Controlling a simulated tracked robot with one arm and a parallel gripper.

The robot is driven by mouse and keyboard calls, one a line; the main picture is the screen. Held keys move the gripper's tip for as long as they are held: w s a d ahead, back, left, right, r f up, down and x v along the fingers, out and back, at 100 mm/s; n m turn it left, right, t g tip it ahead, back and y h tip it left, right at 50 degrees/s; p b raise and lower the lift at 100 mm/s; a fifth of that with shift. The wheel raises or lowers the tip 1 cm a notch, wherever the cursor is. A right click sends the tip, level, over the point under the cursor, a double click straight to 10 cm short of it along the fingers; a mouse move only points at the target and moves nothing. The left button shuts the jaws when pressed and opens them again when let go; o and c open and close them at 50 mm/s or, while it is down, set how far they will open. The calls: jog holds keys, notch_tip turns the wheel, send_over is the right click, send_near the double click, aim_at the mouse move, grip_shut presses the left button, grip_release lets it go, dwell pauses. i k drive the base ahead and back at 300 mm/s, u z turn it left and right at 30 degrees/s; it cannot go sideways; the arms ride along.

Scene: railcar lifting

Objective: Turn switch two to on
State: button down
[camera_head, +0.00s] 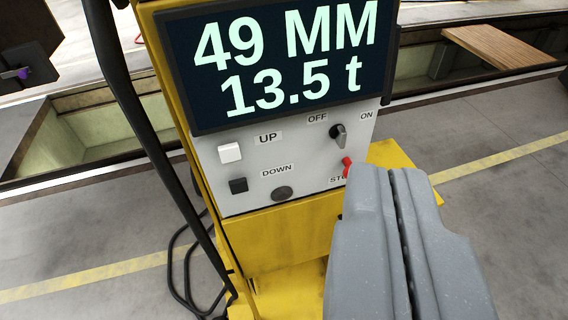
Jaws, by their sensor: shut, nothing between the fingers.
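A rotary switch (339,136) with a dark base and grey lever sits at the upper right of a light grey control panel (265,165). OFF is printed to its upper left and ON to its upper right. Its lever slants down and to the right; I cannot tell its setting surely. No number two shows on it. My gripper (388,180) is grey, shut and empty, below and right of the switch and apart from it in the picture. It partly covers the STOP label and is close to the red control (347,167) there.
The panel also has a white UP button (230,153), a black DOWN button (238,185) and a dark round knob (282,193). A display (290,65) above reads 49 MM and 13.5 t. The yellow column (290,240) stands beside open floor pits.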

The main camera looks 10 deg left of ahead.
aim_at(338, 133)
jog(key=u, duration=0.05)
jog(key=k, duration=1.15)
jog(key=z, duration=0.6)
jog(key=i, duration=1.5)
jog(key=u, duration=0.35)
